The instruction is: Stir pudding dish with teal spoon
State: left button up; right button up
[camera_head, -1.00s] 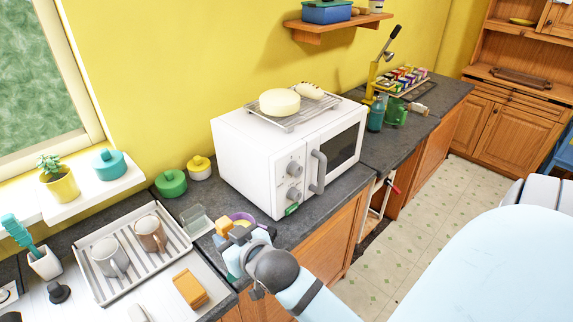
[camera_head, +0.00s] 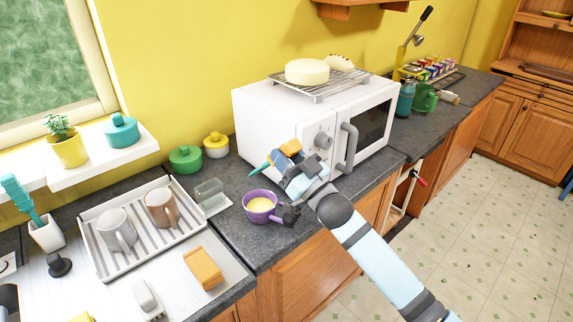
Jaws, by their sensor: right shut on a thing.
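The pudding dish (camera_head: 260,204) is a small purple pan with pale yellow pudding in it. It stands on the dark counter in front of the microwave. My right gripper (camera_head: 283,160) is above and slightly right of the dish, near the microwave's front left edge. It is shut on the teal spoon (camera_head: 259,168), which sticks out to the left of the fingers. The visible spoon end is apart from the pudding; the rest is hidden by the gripper.
The white microwave (camera_head: 264,128) stands close behind my right gripper. A clear container (camera_head: 211,196) is left of the dish, beside a drying rack (camera_head: 94,220) with two mugs. A dark object (camera_head: 288,214) sits at the dish's right side. An orange sponge (camera_head: 203,268) lies in front.

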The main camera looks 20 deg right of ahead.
jog(key=shift+s+p, duration=0.1)
jog(key=shift+p, duration=0.2)
notch_tip(320, 180, down, 13)
jog(key=b, duration=0.7)
dwell(0.7)
dwell(0.4)
